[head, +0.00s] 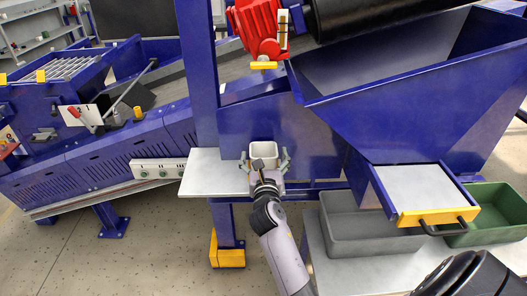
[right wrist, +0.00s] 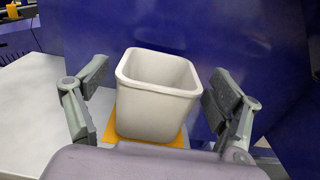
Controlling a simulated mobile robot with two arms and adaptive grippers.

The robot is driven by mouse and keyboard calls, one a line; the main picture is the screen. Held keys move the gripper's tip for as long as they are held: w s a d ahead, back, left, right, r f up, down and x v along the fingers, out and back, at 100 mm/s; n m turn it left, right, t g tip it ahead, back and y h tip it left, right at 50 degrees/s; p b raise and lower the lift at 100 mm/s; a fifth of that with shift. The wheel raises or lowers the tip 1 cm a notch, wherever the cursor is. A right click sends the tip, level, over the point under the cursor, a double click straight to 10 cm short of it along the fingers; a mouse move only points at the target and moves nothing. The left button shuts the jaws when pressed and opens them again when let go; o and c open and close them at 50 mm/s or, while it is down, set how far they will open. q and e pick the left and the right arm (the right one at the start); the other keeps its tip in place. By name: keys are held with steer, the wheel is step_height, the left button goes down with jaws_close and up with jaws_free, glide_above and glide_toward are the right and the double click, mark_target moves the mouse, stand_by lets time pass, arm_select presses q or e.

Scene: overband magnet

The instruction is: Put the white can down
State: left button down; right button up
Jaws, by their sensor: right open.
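The white can (head: 263,149) is a square-topped, open container. It stands upright near the right end of a pale shelf plate (head: 212,172), close to the blue machine wall. In the right wrist view the can (right wrist: 155,100) appears empty as far as I can see inside, and stands on a yellow pad (right wrist: 180,141). My right gripper (head: 264,158) is open, with one finger on each side of the can. The right wrist view shows a gap between each finger and the can. My left gripper is not in view.
A blue hopper (head: 400,110) rises at right, above a drawer with a yellow front (head: 437,215). A grey bin (head: 365,235) and a green bin (head: 500,210) stand below it. A red part (head: 257,22) hangs above. The shelf's left part is clear.

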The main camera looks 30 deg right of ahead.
steer(key=v, duration=0.9)
